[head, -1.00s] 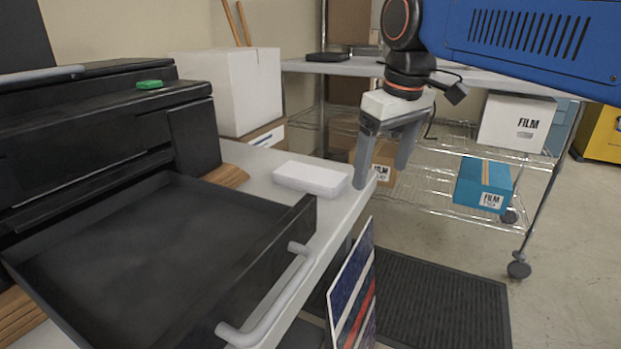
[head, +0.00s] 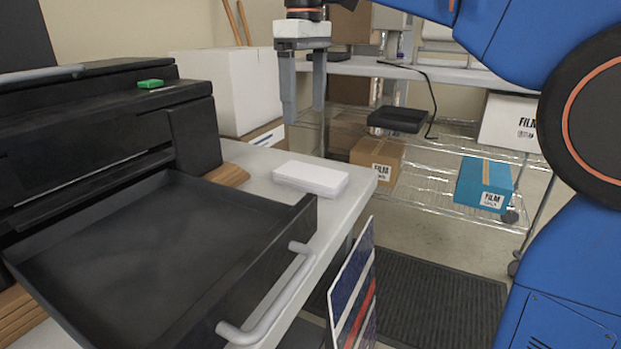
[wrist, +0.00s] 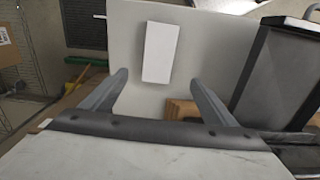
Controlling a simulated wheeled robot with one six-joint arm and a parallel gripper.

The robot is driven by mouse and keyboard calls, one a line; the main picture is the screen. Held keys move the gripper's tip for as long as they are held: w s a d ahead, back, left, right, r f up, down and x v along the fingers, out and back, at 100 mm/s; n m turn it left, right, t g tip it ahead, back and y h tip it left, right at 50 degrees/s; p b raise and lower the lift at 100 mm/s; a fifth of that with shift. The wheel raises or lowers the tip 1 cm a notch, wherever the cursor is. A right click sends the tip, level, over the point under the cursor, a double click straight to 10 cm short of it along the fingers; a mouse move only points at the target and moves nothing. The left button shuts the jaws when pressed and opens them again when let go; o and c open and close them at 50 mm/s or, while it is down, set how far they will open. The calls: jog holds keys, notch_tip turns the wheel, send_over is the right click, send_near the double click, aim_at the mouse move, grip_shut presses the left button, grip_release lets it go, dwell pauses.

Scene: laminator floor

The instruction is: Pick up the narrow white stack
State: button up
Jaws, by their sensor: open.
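The narrow white stack (head: 311,178) lies flat on the grey table top, beside the black tray's right corner in the head view. It also shows in the wrist view (wrist: 160,52), beyond the fingertips and between their lines, nearer the left one. My gripper (head: 303,115) is above and behind the stack in the head view, with its fingers pointing down. It is open and empty, and apart from the stack. In the wrist view both fingers (wrist: 158,80) are spread wide.
A black machine (head: 100,130) with a pulled-out black tray (head: 140,260) and grey handle fills the left. A large white box (head: 232,90) stands behind the stack. A wire shelf (head: 430,190) holds film boxes. A panel (head: 352,290) leans below the table edge.

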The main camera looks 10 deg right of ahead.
send_over(310, 172)
jog(key=f, duration=0.6)
jog(key=a+f, duration=0.1)
jog(key=f, duration=0.2)
jog(key=shift+w+f, duration=0.1)
jog(key=shift+f, duration=0.05)
jog(key=shift+d+f, duration=0.2)
jog(key=shift+f, duration=0.75)
jog(key=shift+d+f, duration=0.15)
jog(key=shift+f, duration=0.75)
jog(key=shift+d+f, duration=0.2)
jog(key=shift+f, duration=0.75)
jog(key=c, duration=1.3)
